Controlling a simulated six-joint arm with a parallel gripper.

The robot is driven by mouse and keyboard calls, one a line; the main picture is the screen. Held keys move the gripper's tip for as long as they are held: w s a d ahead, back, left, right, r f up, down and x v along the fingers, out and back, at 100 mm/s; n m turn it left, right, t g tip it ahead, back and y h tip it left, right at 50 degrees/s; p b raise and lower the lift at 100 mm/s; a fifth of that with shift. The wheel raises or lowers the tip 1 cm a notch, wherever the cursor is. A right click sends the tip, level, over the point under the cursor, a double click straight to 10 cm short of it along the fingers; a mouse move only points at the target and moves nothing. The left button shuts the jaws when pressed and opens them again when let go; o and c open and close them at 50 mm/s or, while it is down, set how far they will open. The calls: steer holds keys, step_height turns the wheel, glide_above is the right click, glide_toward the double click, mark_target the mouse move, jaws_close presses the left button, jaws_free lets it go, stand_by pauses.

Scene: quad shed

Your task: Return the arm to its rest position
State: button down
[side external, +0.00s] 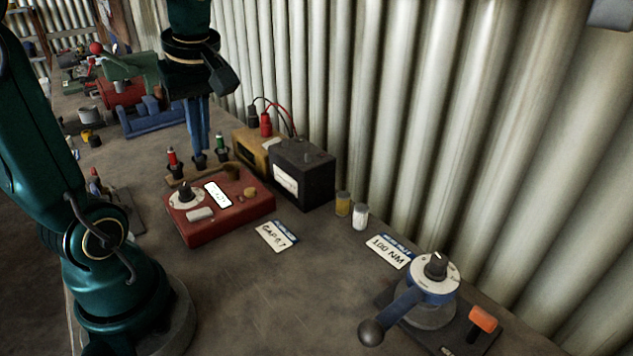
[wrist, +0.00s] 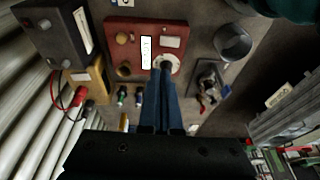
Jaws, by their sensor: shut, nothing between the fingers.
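My gripper (side external: 199,150) hangs fingers down behind the red box in the side external view. Its long blue fingers are closed together with nothing between them. In the wrist view my gripper (wrist: 166,75) reaches up the middle of the picture, its tips in front of the red box. The red box (side external: 241,208) has a dial, a white label and buttons on top; it also shows in the wrist view (wrist: 120,36). A row of small red, black and green-topped pieces (side external: 172,160) stands behind the box, close to my fingertips in the side external view.
A black battery-like box (side external: 305,175) and a yellow box (side external: 247,147) with cables stand by the corrugated wall (side external: 440,110). A blue dial device with a lever (side external: 433,283) stands at front right. Tools crowd the far bench. The bench front middle is clear.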

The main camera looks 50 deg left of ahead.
steer(key=s+d+f+m+t+h, duration=0.1)
steer(key=d+f+m+t+h, duration=0.2)
steer(key=d+m, duration=1.1)
steer(key=m+t, duration=0.2)
steer(key=m, duration=0.1)
steer(key=shift+s+d+m+t, duration=0.35)
steer(key=shift+s+m+t, duration=0.05)
stand_by(0.4)
